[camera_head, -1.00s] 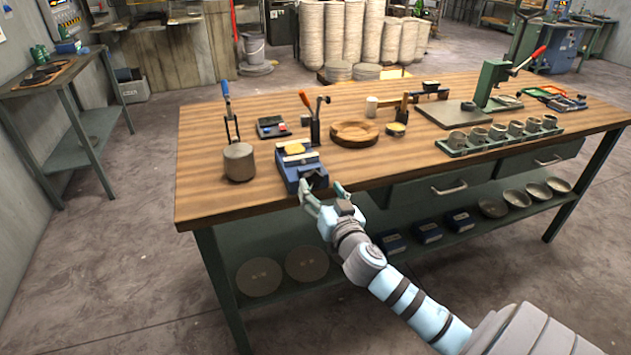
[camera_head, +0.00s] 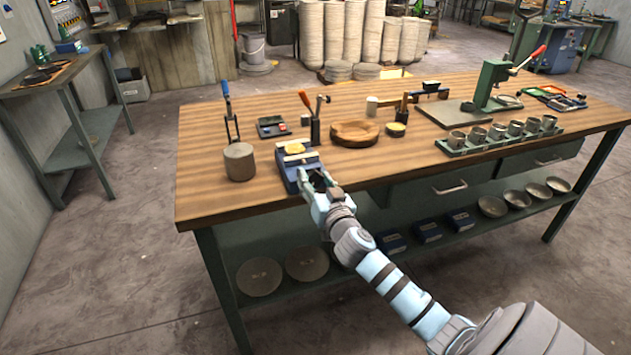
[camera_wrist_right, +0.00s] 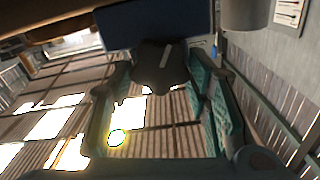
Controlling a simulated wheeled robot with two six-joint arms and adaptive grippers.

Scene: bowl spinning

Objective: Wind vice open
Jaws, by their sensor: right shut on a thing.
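The blue vice (camera_head: 291,172) stands at the front edge of the wooden workbench, with pale jaws and a yellowish piece at its top. My right gripper (camera_head: 318,186) is at the front end of the vice. In the right wrist view, a dark lobed handle (camera_wrist_right: 160,68) lies between the far ends of my two greenish fingers (camera_wrist_right: 160,85), in front of the blue vice body (camera_wrist_right: 150,22). The fingers are shut on this handle. In the head view the gripper hides most of the handle. My left gripper is in neither view.
On the workbench (camera_head: 225,200), a grey cylinder (camera_head: 239,162) stands left of the vice. A rack of cups (camera_head: 498,138) is at the right. The front strip between vice and rack is clear.

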